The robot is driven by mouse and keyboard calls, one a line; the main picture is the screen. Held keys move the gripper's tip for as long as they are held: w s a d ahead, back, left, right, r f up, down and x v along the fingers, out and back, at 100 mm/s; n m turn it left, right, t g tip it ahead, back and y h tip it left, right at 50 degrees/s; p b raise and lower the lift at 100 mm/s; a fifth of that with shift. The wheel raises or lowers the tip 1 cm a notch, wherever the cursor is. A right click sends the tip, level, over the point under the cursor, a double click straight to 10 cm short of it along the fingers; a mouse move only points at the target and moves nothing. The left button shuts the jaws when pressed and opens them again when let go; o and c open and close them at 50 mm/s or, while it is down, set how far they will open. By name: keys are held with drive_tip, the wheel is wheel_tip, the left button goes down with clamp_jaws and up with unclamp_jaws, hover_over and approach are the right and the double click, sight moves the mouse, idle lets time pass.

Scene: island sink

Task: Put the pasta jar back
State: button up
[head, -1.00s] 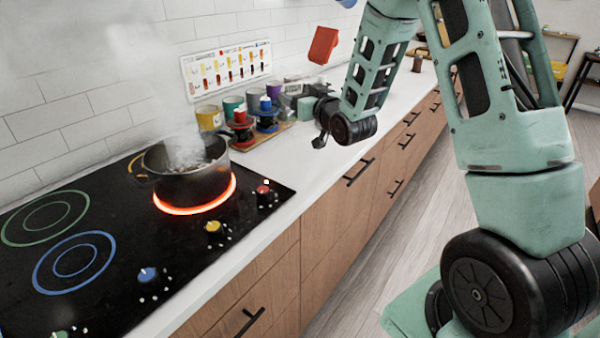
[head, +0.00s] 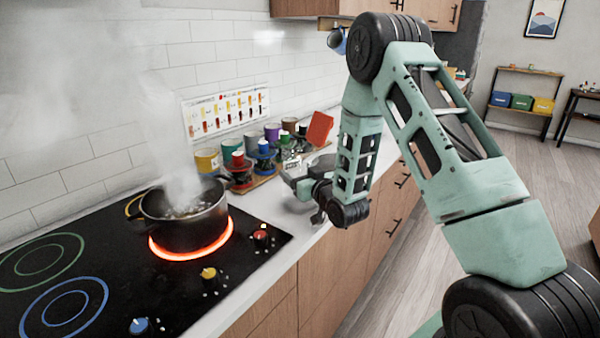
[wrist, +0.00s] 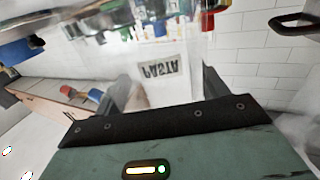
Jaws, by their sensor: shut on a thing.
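In the head view my gripper (head: 298,178) is low over the counter, just right of the row of cups. The jar's clear body is hard to make out there. I cannot tell whether its base touches the counter.
A steaming dark pot (head: 185,215) stands on a glowing burner to the left. Coloured cups (head: 207,160) and red and blue jars stand on a wooden board by the wall, close to my gripper. A chart (head: 226,112) hangs behind them. The counter's front edge is near.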

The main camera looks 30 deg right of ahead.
drive_tip(key=shift+f, duration=0.1)
drive_tip(key=o, duration=1.4)
drive_tip(key=shift+s, duration=0.25)
drive_tip(key=s+p, duration=0.1)
drive_tip(key=s, duration=0.6)
drive_tip(key=s+p, duration=0.1)
drive_tip(key=s, duration=0.3)
drive_tip(key=shift+s+a+p, duration=0.25)
drive_tip(key=shift+p, duration=0.1)
